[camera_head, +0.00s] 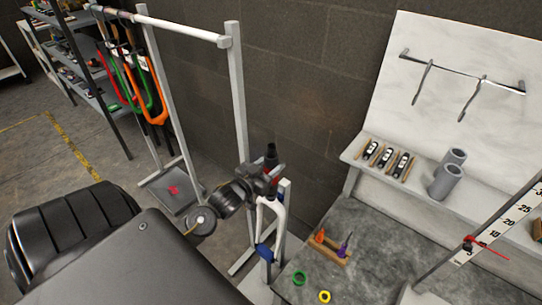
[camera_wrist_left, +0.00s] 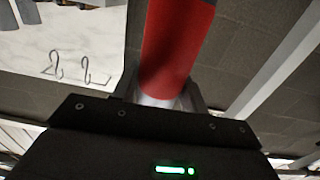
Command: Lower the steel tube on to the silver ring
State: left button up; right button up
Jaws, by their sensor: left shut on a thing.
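My left gripper (camera_head: 266,181) is beside a grey post in the head view, shut on an upright tube (camera_head: 271,157). The tube shows red with a black top. In the left wrist view it is a thick red cylinder (camera_wrist_left: 172,50) with a bare silver part (camera_wrist_left: 157,101) between the fingers; I take it to be the steel tube. Its lower end is hidden behind my gripper and the white forked part (camera_head: 277,220) below. I cannot make out the silver ring in either view. My right gripper is not in view.
A blue clamp (camera_head: 264,253) sits low by the grey post (camera_head: 285,205). The grey bench (camera_head: 370,260) at right bears a green ring (camera_head: 300,278), a yellow ring (camera_head: 324,296) and a small wooden rack (camera_head: 328,252). Grey cylinders (camera_head: 445,182) stand on the shelf. A tall rack (camera_head: 237,90) stands behind.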

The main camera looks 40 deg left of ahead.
pick_arm(q)
jog(key=shift+f+b, duration=0.35)
jog(key=shift+f, duration=0.25)
dwell(0.6)
